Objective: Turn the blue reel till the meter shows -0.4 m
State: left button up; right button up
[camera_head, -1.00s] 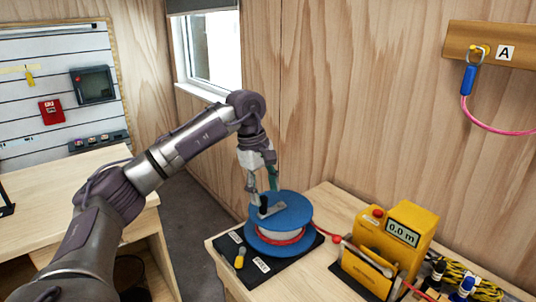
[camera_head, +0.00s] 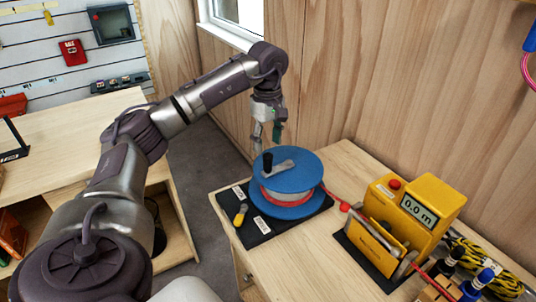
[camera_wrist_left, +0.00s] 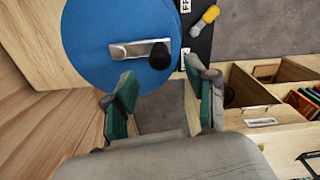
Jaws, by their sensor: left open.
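The blue reel (camera_head: 286,178) lies flat on a black base, with a grey crank arm (camera_head: 281,168) and an upright black knob (camera_head: 267,163) on top. Red and white line is wound on it. The yellow meter (camera_head: 424,212) to its right reads 0.0 m. My left gripper (camera_head: 267,134) is open and empty, above and behind the reel, clear of the knob. In the left wrist view its green-padded fingers (camera_wrist_left: 163,100) are spread apart, with the black knob (camera_wrist_left: 160,56) beyond them. My right gripper is not in view.
A yellow-handled lever (camera_head: 240,214) sits on the black base (camera_head: 264,230) by small labels. The red line runs from the reel to the meter. A yellow rope coil (camera_head: 490,262) lies right of the meter. The wooden wall stands close behind the gripper.

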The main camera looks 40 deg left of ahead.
aim_at(270, 156)
pick_arm(q)
notch_tip(270, 156, down, 4)
jog(key=shift+p, duration=0.4)
jog(key=shift+f, duration=0.7)
jog(key=shift+c, duration=0.4)
grip_shut()
jog(key=shift+s+d, duration=0.1)
jog(key=shift+d, duration=0.45)
jog(key=d, duration=0.2)
jog(key=w+d, duration=0.1)
jog(key=d, duration=0.1)
jog(key=w+d+p, duration=0.1)
jog(key=d, duration=0.1)
jog(key=w+d, duration=0.1)
jog(key=w, duration=0.2)
jog(key=shift+d, duration=0.4)
jog(key=w, duration=0.2)
jog(key=w+b, duration=0.1)
jog(key=w, duration=0.1)
jog(key=shift+w+a, duration=0.2)
jog(key=shift+w, duration=0.1)
jog(key=shift+w+a, duration=0.75)
jog(key=shift+w, duration=0.35)
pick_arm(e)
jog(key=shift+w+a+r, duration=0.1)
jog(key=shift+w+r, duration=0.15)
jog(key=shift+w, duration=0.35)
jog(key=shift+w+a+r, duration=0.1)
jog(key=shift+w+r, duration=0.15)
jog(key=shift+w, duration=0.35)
